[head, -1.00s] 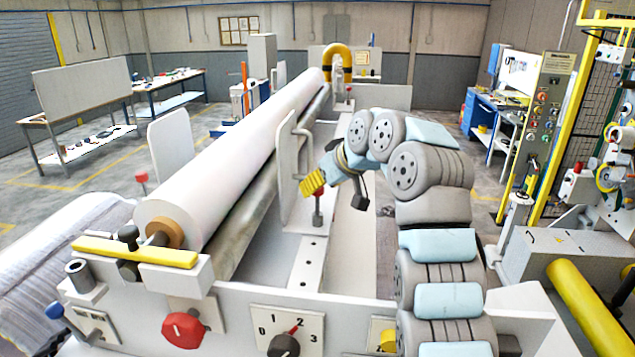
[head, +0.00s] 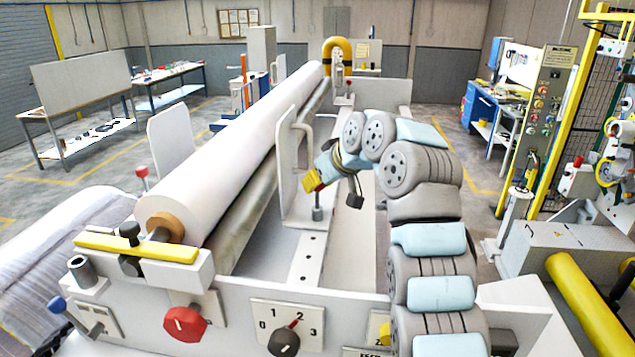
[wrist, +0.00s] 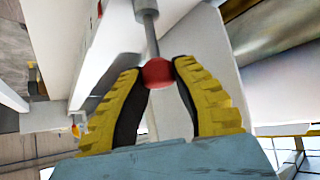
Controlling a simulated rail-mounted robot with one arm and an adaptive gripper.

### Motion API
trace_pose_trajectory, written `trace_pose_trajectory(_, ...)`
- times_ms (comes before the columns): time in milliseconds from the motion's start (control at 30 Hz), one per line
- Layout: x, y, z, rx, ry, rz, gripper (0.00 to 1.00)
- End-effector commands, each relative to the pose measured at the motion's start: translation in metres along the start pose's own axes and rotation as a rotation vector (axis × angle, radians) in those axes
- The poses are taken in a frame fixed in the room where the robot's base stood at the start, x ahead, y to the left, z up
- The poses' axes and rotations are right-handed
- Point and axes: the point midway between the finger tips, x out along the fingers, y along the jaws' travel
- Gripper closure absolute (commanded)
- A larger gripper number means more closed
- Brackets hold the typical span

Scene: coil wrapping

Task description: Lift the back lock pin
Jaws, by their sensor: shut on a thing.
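The lock pin has a red ball knob (wrist: 157,73) and a grey shaft (wrist: 150,30), seen in the wrist view. My gripper (wrist: 160,72) is shut on the red knob, with a yellow ribbed finger on each side and the tips against it. In the head view my gripper (head: 313,181) is beside the upright white plate with a handle. The pin's grey lower part (head: 317,213) shows below the fingers, over the white slotted rail.
The upright white plate (head: 289,165) stands close left of my gripper. The long white roll (head: 232,150) and grey roller lie beyond it. Another red-knobbed pin (head: 141,173) stands at the left, and one (head: 349,85) at the far end.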

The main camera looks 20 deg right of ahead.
Motion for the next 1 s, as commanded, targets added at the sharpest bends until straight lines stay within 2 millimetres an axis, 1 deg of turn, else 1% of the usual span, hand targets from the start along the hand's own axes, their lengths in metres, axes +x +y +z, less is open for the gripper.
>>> trace_pose_trajectory(167,-0.003,-0.002,-0.004,-0.002,-0.002,-0.002,1.0)
trace_pose_trajectory(400,-0.018,-0.002,-0.02,-0.002,0.0,-0.003,1.0)
trace_pose_trajectory(700,-0.02,-0.002,-0.022,-0.002,0.002,-0.003,1.0)
trace_pose_trajectory(733,-0.02,-0.002,-0.022,-0.002,0.002,-0.003,0.64)
trace_pose_trajectory(767,-0.02,-0.002,-0.022,-0.002,0.002,-0.003,0.56)
trace_pose_trajectory(800,-0.02,-0.002,-0.022,-0.002,0.001,-0.003,0.44)
trace_pose_trajectory(1000,-0.02,-0.001,-0.021,-0.001,0.001,-0.002,0.44)
